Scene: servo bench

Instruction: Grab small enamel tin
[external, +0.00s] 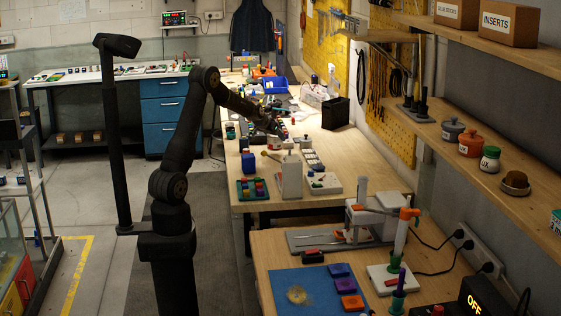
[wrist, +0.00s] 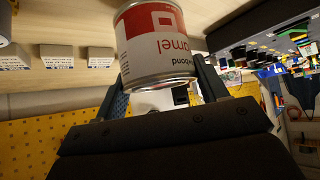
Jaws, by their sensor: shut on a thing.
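The small enamel tin (wrist: 152,42) is a white and red can with "enamel" lettering, seen upside down at the top middle of the wrist view. My gripper (wrist: 160,76) has one blue-grey finger on each side of the tin and is shut on it. In the external view my gripper (external: 281,132) is over the long wooden bench, and the tin there is too small to make out clearly. I cannot tell whether the tin touches the bench.
A black box (external: 335,113) stands behind to the right. The bench's right-hand strip has some bare room.

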